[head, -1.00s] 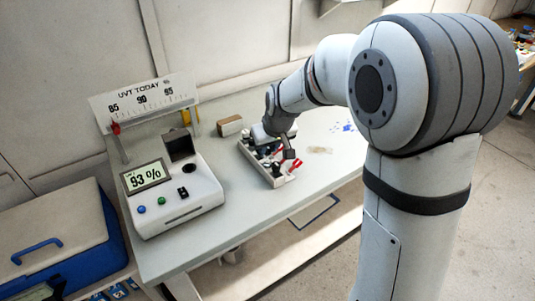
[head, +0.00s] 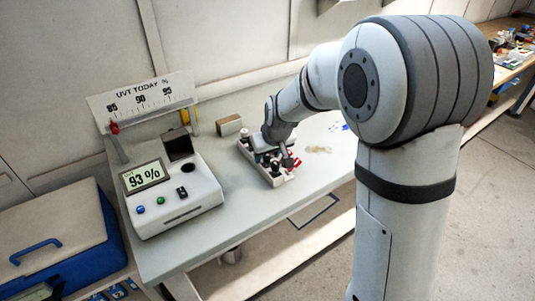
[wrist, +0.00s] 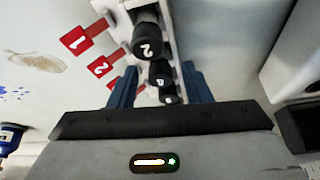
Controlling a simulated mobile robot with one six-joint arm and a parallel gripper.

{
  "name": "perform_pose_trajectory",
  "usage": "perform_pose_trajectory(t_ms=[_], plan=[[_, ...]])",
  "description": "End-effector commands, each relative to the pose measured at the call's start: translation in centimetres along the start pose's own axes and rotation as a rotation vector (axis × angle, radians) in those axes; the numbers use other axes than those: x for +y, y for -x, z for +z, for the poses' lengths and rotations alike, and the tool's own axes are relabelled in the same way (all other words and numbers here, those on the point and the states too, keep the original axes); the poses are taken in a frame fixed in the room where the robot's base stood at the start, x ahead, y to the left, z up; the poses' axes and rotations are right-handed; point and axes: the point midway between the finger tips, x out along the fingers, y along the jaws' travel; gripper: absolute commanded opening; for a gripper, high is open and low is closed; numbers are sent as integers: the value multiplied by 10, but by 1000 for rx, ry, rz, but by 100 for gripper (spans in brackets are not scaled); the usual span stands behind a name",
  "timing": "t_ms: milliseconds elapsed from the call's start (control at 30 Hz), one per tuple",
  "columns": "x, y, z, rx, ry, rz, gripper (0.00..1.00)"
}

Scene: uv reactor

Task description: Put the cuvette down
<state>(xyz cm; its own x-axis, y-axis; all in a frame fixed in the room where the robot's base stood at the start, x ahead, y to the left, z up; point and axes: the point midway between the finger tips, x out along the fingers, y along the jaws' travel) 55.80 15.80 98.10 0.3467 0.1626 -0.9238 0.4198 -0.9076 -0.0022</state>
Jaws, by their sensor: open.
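In the wrist view, several cuvettes with numbered black caps stand in a white rack (wrist: 182,30). The cap marked 2 (wrist: 150,40) is nearest the top, just ahead of my fingertips. Two more caps (wrist: 160,73) lie in line between my blue fingers. My gripper (wrist: 159,76) is open over the rack, its fingers on either side of the row and not closed on any cap. Which cuvette was carried cannot be told. In the head view my gripper (head: 286,157) is low over the rack (head: 282,181), and the cuvettes are partly hidden.
Red tags numbered 1 (wrist: 77,42) and 2 (wrist: 100,66) stick out from the rack. A meter (head: 172,200) reading 93 % stands left of the rack, under a UVT TODAY scale (head: 141,101). A brown block (head: 229,125) lies behind. The bench front is clear.

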Motion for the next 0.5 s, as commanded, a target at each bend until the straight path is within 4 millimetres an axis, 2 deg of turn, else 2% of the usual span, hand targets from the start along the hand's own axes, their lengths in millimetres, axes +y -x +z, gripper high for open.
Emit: perform_pose_trajectory(t_ms=[233, 367, 500], plan=[[0, 11, -2, 4, 1, 0, 44], [0, 34, -2, 6, 1, 1, 44], [0, 67, -2, 6, 0, 1, 44]])
